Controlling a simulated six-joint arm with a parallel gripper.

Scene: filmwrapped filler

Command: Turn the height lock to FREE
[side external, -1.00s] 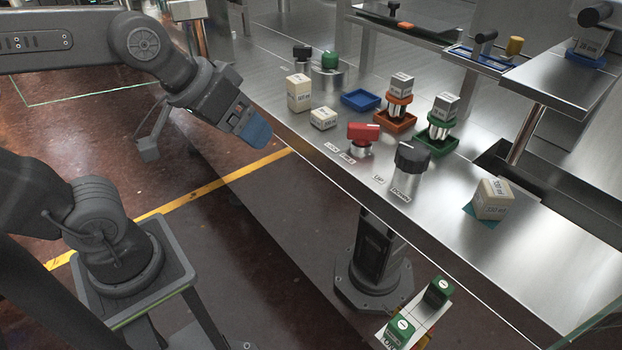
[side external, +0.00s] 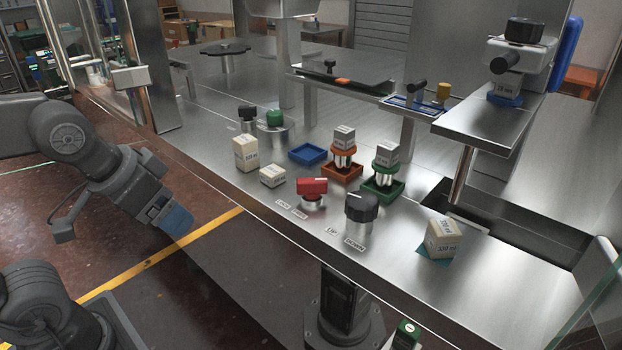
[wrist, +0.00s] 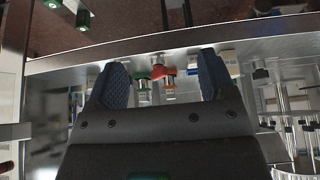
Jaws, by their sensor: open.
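The red knob (side external: 312,187) sits on a short metal post near the table's front edge, its bar lying roughly left to right. Two small labels (side external: 291,208) lie in front of it; their print is too small to read surely. My gripper (side external: 175,220) hangs over the floor left of the table edge, well apart from the knob. In the wrist view my gripper (wrist: 163,80) is open, with nothing between its blue fingers. A small red shape shows beyond the fingers there; I cannot tell whether it is the knob.
A black knob (side external: 361,207) with UP and DOWN labels stands just right of the red one. Pale boxes (side external: 245,154) (side external: 441,238), a blue tray (side external: 307,153), an orange holder (side external: 343,163) and a green holder (side external: 384,182) stand around. The front strip left of the labels is clear.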

